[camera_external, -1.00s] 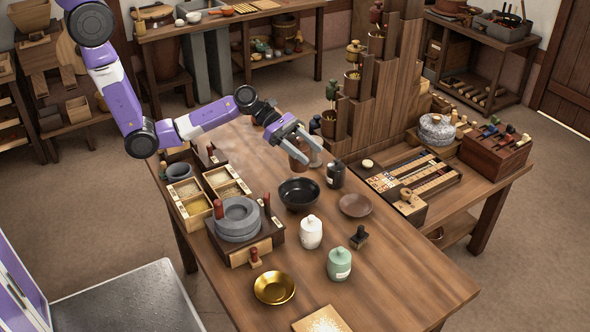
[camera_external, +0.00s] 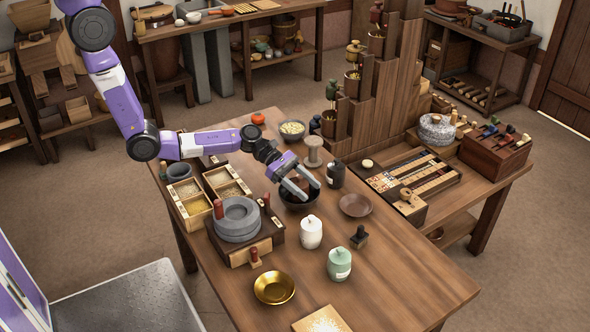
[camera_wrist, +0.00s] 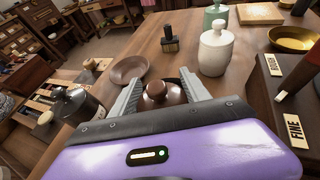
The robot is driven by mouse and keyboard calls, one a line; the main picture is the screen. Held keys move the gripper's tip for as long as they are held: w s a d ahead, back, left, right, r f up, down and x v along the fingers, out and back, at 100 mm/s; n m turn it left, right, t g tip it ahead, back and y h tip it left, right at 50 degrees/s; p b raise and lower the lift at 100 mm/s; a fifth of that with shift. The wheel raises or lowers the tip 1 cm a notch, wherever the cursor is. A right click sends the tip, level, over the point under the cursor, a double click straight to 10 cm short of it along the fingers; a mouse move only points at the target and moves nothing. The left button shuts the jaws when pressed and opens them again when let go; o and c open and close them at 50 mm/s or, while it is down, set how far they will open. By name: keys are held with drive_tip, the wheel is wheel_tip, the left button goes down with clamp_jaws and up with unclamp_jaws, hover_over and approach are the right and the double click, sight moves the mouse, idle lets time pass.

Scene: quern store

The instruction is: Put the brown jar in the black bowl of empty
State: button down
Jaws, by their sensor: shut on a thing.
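The black bowl (camera_external: 298,205) sits on the wooden table, partly hidden by my gripper (camera_external: 309,190). My gripper points down at the bowl from the upper left. In the wrist view my gripper (camera_wrist: 160,80) is shut on the brown jar (camera_wrist: 156,93), whose round lid knob shows between the fingers. In the external view the jar is mostly hidden by the fingers, low at the bowl's opening. I cannot tell whether it touches the bowl.
A dark lidded jar (camera_external: 335,174) stands close behind the bowl, and a shallow brown dish (camera_external: 355,205) lies to its right. A white jar (camera_external: 311,232), a green jar (camera_external: 339,264) and a stone quern (camera_external: 237,220) stand nearer. The table's front right is clear.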

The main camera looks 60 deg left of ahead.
drive_tip(key=c, duration=0.5)
unclamp_jaws()
drive_tip(key=shift+a+r, duration=0.15)
drive_tip(key=v, duration=1.1)
drive_tip(key=shift+s+a, duration=0.25)
drive_tip(key=shift+a, duration=0.05)
